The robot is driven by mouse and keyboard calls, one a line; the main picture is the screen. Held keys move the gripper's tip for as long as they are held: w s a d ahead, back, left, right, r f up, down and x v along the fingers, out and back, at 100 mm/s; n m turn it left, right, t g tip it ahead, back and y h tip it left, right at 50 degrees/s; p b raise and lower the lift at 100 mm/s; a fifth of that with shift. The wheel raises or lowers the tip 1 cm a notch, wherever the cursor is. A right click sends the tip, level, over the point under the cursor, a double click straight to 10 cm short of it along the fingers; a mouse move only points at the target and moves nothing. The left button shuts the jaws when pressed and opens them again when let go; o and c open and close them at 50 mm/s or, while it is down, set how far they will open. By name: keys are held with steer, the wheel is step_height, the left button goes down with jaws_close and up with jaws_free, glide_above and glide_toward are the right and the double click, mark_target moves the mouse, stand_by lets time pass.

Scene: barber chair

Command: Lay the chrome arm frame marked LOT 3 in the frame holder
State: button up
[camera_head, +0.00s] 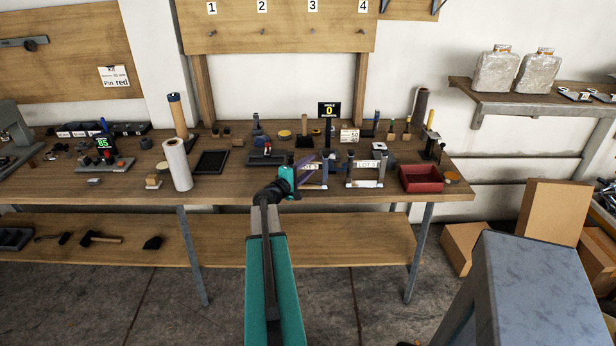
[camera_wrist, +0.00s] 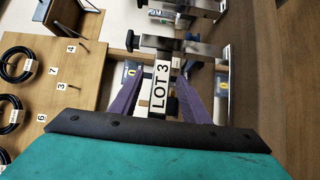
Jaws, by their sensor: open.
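The chrome arm frame marked LOT 3 (camera_head: 312,181) stands on the workbench, partly hidden by my gripper (camera_head: 303,165). In the wrist view the chrome frame (camera_wrist: 200,50) fills the upper middle, with its white LOT 3 label (camera_wrist: 160,88) facing me. My gripper's purple fingers (camera_wrist: 160,85) are open, one on either side of the label in the picture. I cannot tell whether either finger touches the frame. A second chrome frame with a LOT label (camera_head: 366,183) stands just to the right. I cannot pick out the frame holder with certainty.
A red bin (camera_head: 421,178) stands near the bench's right end. A white roll (camera_head: 177,165) and a black tray (camera_head: 210,162) stand to the left. Small tools and a display (camera_head: 329,111) crowd the back. Bare bench (camera_head: 235,187) lies left of my gripper.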

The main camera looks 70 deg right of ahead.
steer(key=shift+d, duration=0.25)
stand_by(0.4)
jaws_close()
stand_by(1.3)
